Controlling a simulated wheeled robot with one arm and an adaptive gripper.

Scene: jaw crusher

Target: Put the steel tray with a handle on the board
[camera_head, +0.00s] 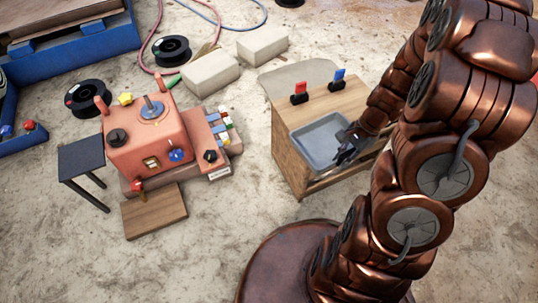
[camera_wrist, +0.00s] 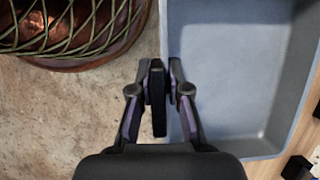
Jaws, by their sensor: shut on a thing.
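The steel tray (camera_head: 318,143) is a shallow grey rectangular pan at the front of a wooden cabinet's top (camera_head: 342,103). I cannot tell whether it rests there or is slightly raised. It fills the right of the wrist view (camera_wrist: 235,70). My gripper (camera_head: 347,150) is at the tray's near right side. In the wrist view my gripper (camera_wrist: 159,88) is shut on the tray's dark handle (camera_wrist: 158,115), at the tray's left edge. The tray looks empty. The wooden board (camera_head: 153,210) lies flat and bare on the ground, in front of the orange crusher.
The orange crusher (camera_head: 150,140) stands behind the board. A small dark table (camera_head: 82,156) is left of it. Red (camera_head: 299,94) and blue (camera_head: 338,80) pieces stand behind the tray. Pale blocks (camera_head: 210,73) lie farther back. Sandy ground is open between cabinet and board.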

